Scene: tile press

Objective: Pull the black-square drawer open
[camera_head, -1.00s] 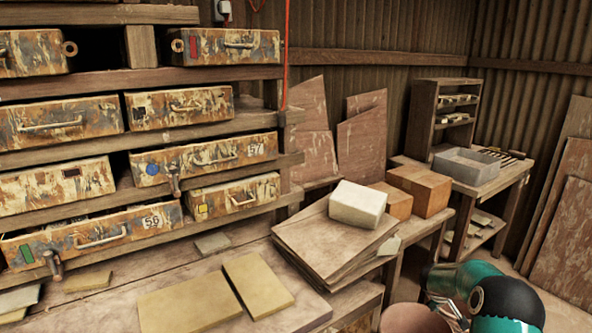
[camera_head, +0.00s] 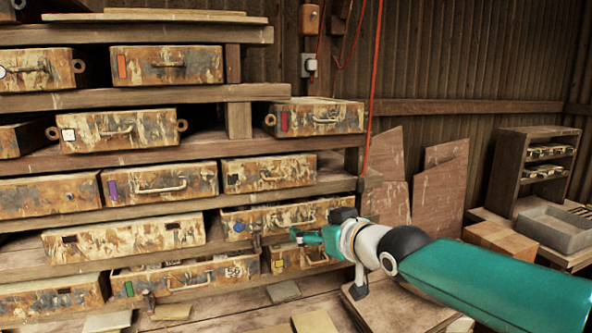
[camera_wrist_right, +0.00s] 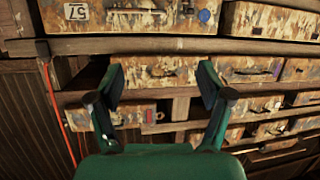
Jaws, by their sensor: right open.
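The drawer with a small black square (camera_head: 290,182) at its left end is in the middle of the shelving, right of a purple-marked drawer. It has a handle (camera_head: 271,174) on its front and looks pushed in. My right gripper (camera_head: 308,236) is in front of the shelving, lower than this drawer and apart from it, before the blue-marked drawer. In the right wrist view, which is upside down, the open, empty fingers (camera_wrist_right: 160,92) frame the same drawer (camera_wrist_right: 145,80) at a distance. Its square cannot be made out there. My left gripper is not in view.
The blue-marked drawer (camera_head: 262,215) with the number 57 is just below. The red-marked drawer (camera_head: 335,112) is above, and the purple-marked drawer (camera_head: 205,180) is to the left. A red cord (camera_head: 371,90) hangs at the shelving's right edge. Wooden panels (camera_head: 445,180) lean on the wall.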

